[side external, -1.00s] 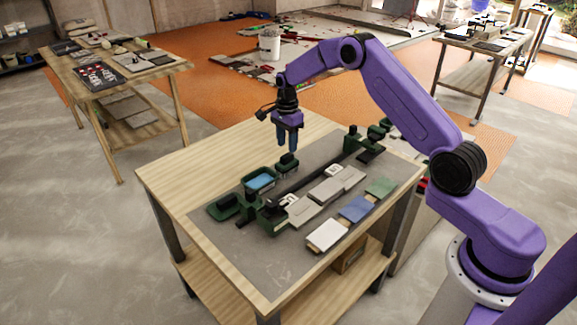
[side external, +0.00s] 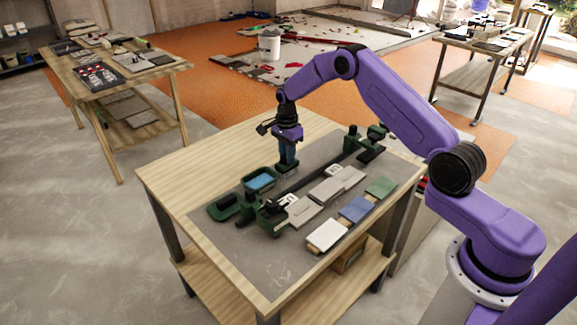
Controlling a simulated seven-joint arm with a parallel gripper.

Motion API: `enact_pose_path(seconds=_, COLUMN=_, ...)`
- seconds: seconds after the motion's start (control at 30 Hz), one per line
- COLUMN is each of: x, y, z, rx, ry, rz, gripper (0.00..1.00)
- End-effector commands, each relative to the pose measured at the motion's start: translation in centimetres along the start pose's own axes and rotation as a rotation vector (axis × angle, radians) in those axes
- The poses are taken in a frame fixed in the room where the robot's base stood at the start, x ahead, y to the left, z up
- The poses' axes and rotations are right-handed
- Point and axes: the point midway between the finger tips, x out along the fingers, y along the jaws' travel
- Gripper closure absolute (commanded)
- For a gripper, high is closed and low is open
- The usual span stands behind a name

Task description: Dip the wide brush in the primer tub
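The primer tub (side external: 261,181) is a small dark green tray with blue liquid in it, on the grey mat left of my gripper. My gripper (side external: 287,163) points straight down just behind and to the right of the tub. Its fingertips are down at a small dark green holder (side external: 287,169). A dark piece stood on this holder in the earlier view and is now mostly hidden by the fingers; it may be the wide brush, but I cannot tell. Whether the fingers are closed on it does not show.
A long dark rail (side external: 312,178) runs across the mat (side external: 240,252) between green end blocks. Grey tiles (side external: 304,212) lie beside it. White, blue (side external: 356,209) and green samples lie at the front right. The bare wooden left side of the table (side external: 190,180) is clear.

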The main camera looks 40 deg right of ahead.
Motion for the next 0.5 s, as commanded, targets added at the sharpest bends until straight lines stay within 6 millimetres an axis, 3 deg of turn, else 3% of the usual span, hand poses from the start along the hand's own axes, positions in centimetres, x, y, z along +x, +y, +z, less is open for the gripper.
enact_pose_path(seconds=0.5, x=-0.61, y=-0.09, z=-0.01, rx=0.000, ry=0.000, rz=-0.003, gripper=1.00)
